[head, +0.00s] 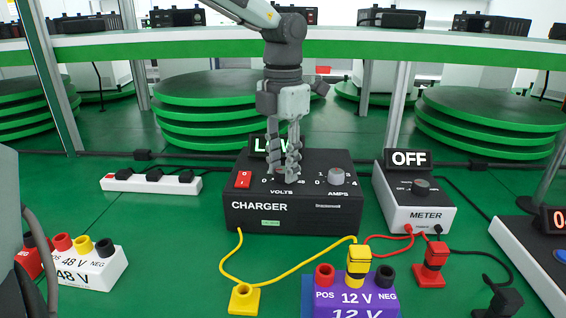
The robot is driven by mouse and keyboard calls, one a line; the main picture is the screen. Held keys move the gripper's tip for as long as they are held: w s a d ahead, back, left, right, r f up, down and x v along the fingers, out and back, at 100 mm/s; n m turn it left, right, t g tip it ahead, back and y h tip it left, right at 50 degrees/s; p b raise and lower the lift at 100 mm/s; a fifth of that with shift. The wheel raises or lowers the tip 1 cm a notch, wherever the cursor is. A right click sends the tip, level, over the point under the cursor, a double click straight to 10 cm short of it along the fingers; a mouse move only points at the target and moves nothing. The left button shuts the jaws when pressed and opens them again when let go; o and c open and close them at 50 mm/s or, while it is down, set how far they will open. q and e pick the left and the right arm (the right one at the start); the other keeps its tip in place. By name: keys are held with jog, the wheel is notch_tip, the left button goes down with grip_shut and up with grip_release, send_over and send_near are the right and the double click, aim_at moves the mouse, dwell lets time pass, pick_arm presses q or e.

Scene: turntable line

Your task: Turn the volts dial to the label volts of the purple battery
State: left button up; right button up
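The black charger (300,216) sits on the green table, with a volts dial on the left of its sloped top and a grey amps dial (337,176) on the right. My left gripper (284,170) points down over the volts dial. Its fingers are close together and hide the dial, so I cannot see its setting or whether they grip it. The charger's display (258,146) is partly covered and seems to read LOW. The purple battery (350,298) in front is labelled 12 V; a yellow plug (358,260) stands at its middle. My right gripper is not in view.
The meter (414,211) at the right reads OFF. A red plug (432,264), a yellow plug (243,298) and cables lie in front. A white 48 V battery (95,270) is at left, a power strip (150,183) behind it. Green turntable stacks (490,110) stand behind.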

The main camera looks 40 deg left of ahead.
pick_arm(q)
jog(key=c, duration=0.4)
jog(key=shift+m, duration=0.4)
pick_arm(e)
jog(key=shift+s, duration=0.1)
pick_arm(q)
jog(key=shift+f+m+b, duration=0.1)
jog(key=shift+m+b, duration=0.8)
jog(key=shift+m, duration=0.8)
jog(key=m, duration=0.2)
jog(key=shift+m, duration=1.8)
grip_shut()
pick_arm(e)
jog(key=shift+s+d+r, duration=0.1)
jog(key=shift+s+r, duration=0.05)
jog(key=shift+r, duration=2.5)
